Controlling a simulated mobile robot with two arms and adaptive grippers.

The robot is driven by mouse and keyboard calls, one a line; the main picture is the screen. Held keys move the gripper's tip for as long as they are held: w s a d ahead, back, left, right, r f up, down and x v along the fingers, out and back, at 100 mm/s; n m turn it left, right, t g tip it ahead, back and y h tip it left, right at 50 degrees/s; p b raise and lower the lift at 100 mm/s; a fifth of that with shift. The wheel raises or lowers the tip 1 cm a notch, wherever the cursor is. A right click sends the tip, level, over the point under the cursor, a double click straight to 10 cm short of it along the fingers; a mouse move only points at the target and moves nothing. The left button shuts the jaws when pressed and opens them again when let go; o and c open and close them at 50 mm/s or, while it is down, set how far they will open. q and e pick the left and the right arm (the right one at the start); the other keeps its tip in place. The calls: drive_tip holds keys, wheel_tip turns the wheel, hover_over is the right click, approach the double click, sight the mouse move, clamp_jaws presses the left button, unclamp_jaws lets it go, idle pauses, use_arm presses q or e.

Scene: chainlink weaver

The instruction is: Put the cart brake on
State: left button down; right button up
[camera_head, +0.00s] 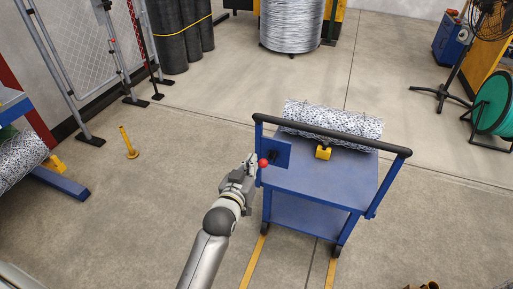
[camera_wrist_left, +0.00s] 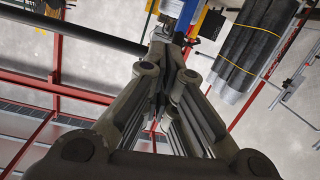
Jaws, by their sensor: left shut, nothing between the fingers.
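The blue cart (camera_head: 320,185) stands at centre right with a black push handle (camera_head: 335,135) along its near top. A small blue plate (camera_head: 283,153) is fixed below the left end of the handle. A lever with a red knob (camera_head: 263,163) shows at that plate's left edge; I take it as the brake. My left gripper (camera_head: 251,162) is shut and empty, its tips right beside the knob. I cannot tell whether they touch it. In the left wrist view the closed fingers (camera_wrist_left: 172,42) point up at blue parts, and the knob is not clear. My right gripper is out of view.
A yellow post (camera_head: 129,143) stands at left, and a fan stand (camera_head: 441,92) at right.

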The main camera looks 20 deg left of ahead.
use_arm(q)
drive_tip(key=p, duration=0.1)
hover_over(261, 161)
drive_tip(key=w, duration=0.2)
drive_tip(key=shift+s+a+f, duration=0.2)
drive_tip(key=shift+s+f, duration=0.05)
drive_tip(key=shift+f, duration=0.1)
drive_tip(key=shift+w+f, duration=0.1)
drive_tip(key=shift+f, duration=0.3)
drive_tip(key=shift+s+d+f+p, duration=0.1)
drive_tip(key=shift+s+f+p, duration=0.15)
drive_tip(key=shift+f, duration=0.25)
drive_tip(key=shift+s+d+f+p, duration=0.1)
drive_tip(key=shift+s+f, duration=0.25)
drive_tip(key=shift+f, duration=0.15)
drive_tip(key=shift+s+d+f, duration=0.1)
drive_tip(key=shift+s+f, duration=0.2)
drive_tip(key=shift+f, duration=0.2)
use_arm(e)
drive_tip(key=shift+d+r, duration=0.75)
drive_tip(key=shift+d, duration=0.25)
